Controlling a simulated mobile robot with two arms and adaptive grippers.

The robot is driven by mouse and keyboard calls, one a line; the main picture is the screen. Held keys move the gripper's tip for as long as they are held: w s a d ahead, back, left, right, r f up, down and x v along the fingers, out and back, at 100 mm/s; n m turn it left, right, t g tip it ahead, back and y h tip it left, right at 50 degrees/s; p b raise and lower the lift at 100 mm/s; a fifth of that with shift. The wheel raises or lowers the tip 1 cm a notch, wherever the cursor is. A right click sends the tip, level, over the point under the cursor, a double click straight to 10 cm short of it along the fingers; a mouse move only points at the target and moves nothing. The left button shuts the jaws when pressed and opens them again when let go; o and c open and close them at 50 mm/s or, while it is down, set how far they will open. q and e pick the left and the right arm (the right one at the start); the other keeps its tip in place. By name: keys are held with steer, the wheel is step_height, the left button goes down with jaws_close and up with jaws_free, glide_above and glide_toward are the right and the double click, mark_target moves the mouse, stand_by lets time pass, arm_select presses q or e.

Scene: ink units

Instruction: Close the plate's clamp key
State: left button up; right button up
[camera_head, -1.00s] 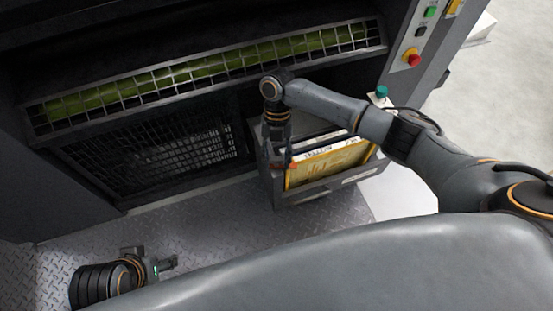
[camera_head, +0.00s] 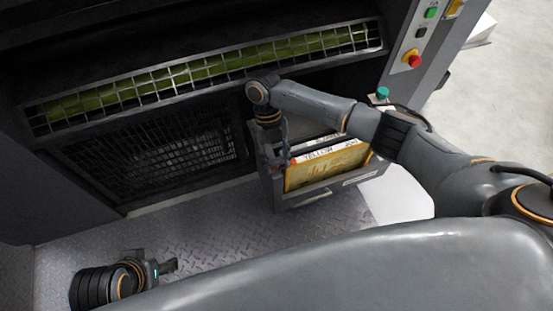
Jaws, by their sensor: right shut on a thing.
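The yellow plate (camera_head: 328,170) stands in a grey open-topped holder (camera_head: 318,195) below the machine's mesh guard. A white strip (camera_head: 320,154) marked "YELLOW" runs along its top. A small orange-red piece, which looks like the clamp key (camera_head: 293,161), shows at the holder's left end. My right gripper (camera_head: 279,162) points down there and is shut on the key, mostly hiding it. I cannot make out the key's exact angle. My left gripper (camera_head: 168,267) is low at the left, over the floor, far from the plate; its jaw opening is unclear.
A long mesh guard (camera_head: 215,76) over a green roller and a darker grille (camera_head: 160,160) lie behind. A control panel with a red button (camera_head: 413,59) stands at the right. The tread-plate floor (camera_head: 215,228) is clear between my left gripper and the holder.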

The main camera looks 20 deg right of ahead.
steer(key=shift+s+f, duration=0.1)
steer(key=shift+f, duration=0.05)
steer(key=o, duration=1.2)
steer(key=shift+c, duration=0.2)
steer(key=v, duration=1.2)
